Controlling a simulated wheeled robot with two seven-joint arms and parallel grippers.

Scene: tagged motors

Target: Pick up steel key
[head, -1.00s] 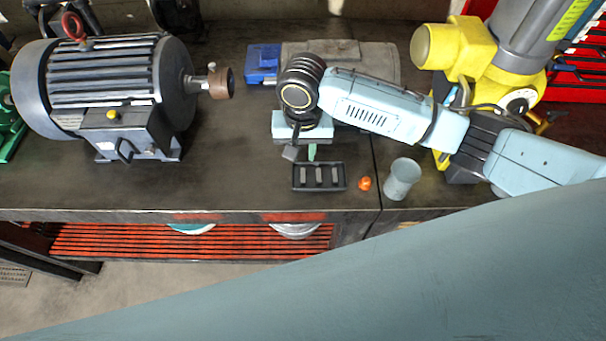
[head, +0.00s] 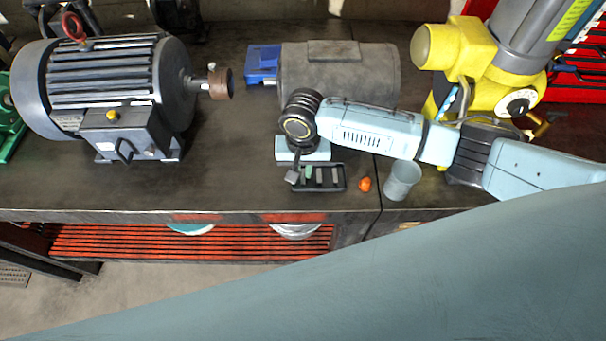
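A small black tray (head: 344,184) lies near the front edge of the workbench, with short grey steel keys (head: 321,175) standing in its slots. My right gripper (head: 301,176) hangs over the left part of the tray, pointing down. Its two fingertips are apart, one grey at the tray's left end and one pale green over the slots. The gripper looks open; its body and fingers hide the tray's left part, so I cannot tell whether a key lies between the fingers. My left gripper is not in view.
An orange knob-like piece (head: 364,184) and a grey cup (head: 401,180) stand right of the tray. A large motor (head: 110,75) is at left, a grey motor (head: 345,75) behind my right arm, a yellow machine (head: 462,50) at right. The bench left of the tray (head: 225,170) is clear.

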